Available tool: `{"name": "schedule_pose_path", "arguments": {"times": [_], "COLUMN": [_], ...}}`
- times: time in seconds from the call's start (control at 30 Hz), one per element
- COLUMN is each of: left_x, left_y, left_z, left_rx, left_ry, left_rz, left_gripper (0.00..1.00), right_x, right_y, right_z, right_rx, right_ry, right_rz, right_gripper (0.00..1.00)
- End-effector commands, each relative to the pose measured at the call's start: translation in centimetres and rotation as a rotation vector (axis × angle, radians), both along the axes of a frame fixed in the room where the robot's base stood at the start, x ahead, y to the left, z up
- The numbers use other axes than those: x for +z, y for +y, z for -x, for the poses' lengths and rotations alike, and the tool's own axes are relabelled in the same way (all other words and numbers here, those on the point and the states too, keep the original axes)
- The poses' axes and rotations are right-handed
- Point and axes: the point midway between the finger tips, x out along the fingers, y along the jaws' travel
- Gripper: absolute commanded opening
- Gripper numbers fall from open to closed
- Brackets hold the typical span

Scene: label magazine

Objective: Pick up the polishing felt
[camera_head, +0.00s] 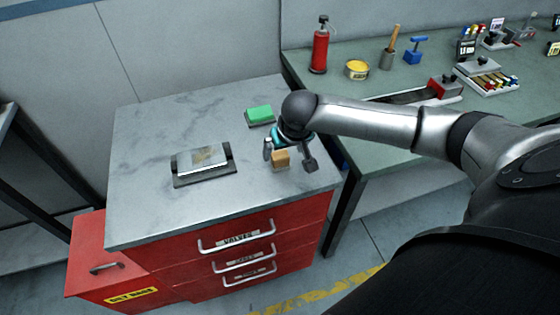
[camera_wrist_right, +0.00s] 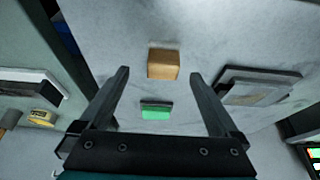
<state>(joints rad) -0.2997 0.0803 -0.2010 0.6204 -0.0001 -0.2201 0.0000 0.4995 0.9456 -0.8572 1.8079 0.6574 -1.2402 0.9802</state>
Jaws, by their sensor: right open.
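A small tan block (camera_head: 280,159), which looks like the polishing felt, lies on the grey marbled top of the red cabinet (camera_head: 135,160), near its right side. My right gripper (camera_head: 289,157) is open and empty above it, with its fingers pointing down on either side. In the right wrist view the tan block (camera_wrist_right: 163,64) shows between the fingertips, with clear gaps to both. I cannot tell how far below the tips it lies. My left gripper is not in view.
A green block (camera_head: 260,114) lies behind the gripper on the same top. A dark holder (camera_head: 205,181) with a metal plate stands to the left. A green workbench (camera_head: 300,70) at the right carries a red bottle (camera_head: 320,50), a yellow tin (camera_head: 356,69) and tools.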

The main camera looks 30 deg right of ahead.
Motion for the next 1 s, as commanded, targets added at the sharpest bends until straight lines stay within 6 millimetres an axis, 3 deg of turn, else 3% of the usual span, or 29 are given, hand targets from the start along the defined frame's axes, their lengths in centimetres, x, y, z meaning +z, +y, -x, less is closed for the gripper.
{"name": "schedule_pose_path", "arguments": {"times": [0.5,0.8,1.0], "left_x": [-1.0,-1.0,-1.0], "left_y": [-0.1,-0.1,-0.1], "left_z": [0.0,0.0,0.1], "left_rx": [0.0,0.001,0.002], "left_ry": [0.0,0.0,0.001], "left_rz": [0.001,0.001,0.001], "left_gripper": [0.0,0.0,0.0], "right_x": [-4.6,-4.9,-4.9], "right_y": [0.0,0.0,0.0], "right_z": [-2.0,-2.1,-2.1], "right_rx": [0.001,0.002,0.002], "right_ry": [0.001,0.0,0.0], "right_rz": [0.001,0.001,0.001], "right_gripper": [0.97,0.97,0.77]}}
